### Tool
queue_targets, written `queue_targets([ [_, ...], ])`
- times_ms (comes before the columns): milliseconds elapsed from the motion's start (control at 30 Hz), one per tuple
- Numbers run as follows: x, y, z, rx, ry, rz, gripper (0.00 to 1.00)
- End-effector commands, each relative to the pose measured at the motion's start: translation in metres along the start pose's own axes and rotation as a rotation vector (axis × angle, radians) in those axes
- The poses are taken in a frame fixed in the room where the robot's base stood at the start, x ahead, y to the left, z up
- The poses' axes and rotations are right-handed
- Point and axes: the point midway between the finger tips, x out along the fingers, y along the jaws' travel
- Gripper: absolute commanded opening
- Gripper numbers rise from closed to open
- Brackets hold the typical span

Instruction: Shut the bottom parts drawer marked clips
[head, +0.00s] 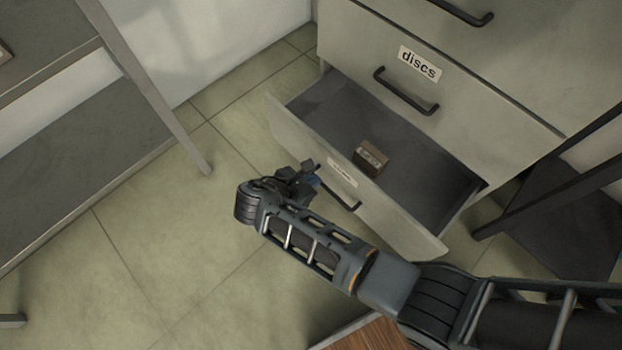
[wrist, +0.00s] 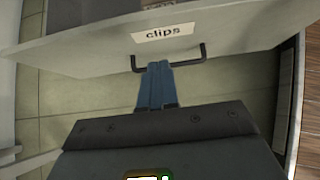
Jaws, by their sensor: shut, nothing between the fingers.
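The bottom drawer (head: 413,232) stands pulled out below the drawer marked discs (head: 419,64). Its front also shows in the wrist view (wrist: 235,32), with the clips label (wrist: 165,32) and a dark bar handle (wrist: 190,62). A small brown box (head: 371,160) lies inside the drawer. My gripper (head: 314,170) is in front of the drawer face, by the label and handle. In the wrist view its blue fingers (wrist: 156,70) are together and empty, with their tips close to the handle bar; I cannot tell whether they touch it.
A grey shelf unit (head: 75,150) stands at the left, its leg on the tiled floor. A dark-framed stand (head: 560,215) is right of the cabinet. A wooden surface (head: 370,335) shows at the bottom. Floor (head: 150,240) left of my arm is clear.

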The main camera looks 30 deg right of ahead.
Motion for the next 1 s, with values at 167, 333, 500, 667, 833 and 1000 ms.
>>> queue_targets([
  [167, 0.040, -0.001, -0.003, 0.002, 0.000, -0.003, 0.00],
  [333, 0.072, 0.000, -0.002, 0.003, 0.000, -0.002, 0.00],
  [500, 0.086, 0.000, 0.017, 0.005, 0.001, -0.001, 0.00],
  [667, 0.093, 0.000, 0.025, 0.003, 0.001, 0.000, 0.00],
  [833, 0.095, 0.000, 0.028, 0.002, 0.001, 0.001, 0.00],
  [1000, 0.094, 0.000, 0.027, 0.002, 0.001, 0.001, 0.00],
])
